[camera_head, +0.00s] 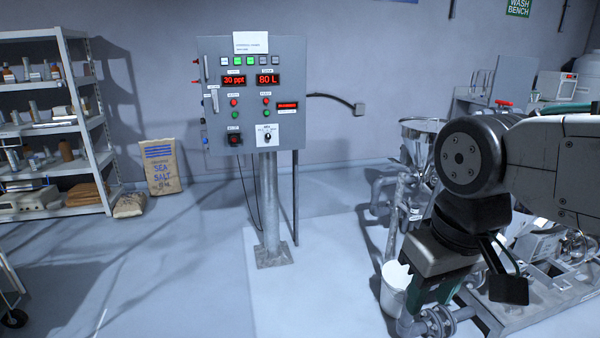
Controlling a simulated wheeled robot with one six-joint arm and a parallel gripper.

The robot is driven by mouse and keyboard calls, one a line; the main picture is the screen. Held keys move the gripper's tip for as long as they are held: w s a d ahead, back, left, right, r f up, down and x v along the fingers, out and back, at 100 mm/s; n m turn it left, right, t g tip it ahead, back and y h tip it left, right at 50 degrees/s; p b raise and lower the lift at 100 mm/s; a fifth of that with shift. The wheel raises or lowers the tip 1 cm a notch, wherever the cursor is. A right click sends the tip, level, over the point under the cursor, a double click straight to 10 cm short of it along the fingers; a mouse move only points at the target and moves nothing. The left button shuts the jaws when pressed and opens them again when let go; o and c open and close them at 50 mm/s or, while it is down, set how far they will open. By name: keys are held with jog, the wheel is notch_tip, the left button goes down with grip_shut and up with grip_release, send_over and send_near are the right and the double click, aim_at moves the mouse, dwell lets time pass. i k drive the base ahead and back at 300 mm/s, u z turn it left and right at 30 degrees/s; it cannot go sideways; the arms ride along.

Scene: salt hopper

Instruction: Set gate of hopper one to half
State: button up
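A shiny metal hopper (421,127) with a funnel-shaped top stands right of centre, partly hidden behind my arm. I cannot read a number on it, and I cannot make out its gate or a gate setting. My gripper (432,296) hangs at the lower right, in front of the pipework below the hopper in the picture. Its dark green finger parts point down. I cannot tell how far apart they are, and nothing is clearly held.
A grey control panel (222,131) stands on a post, showing "30 ppt" and "80 L". A white bucket (394,287) stands left of my gripper. A metal skid frame (530,312) with pipes fills the lower right. A salt sack (160,167) and shelves (97,122) stand left. The central floor is clear.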

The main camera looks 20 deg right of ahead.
aim_at(552, 274)
jog(key=i, duration=0.35)
jog(key=z, duration=2.6)
jog(key=i, duration=1.35)
jog(key=u, duration=1.8)
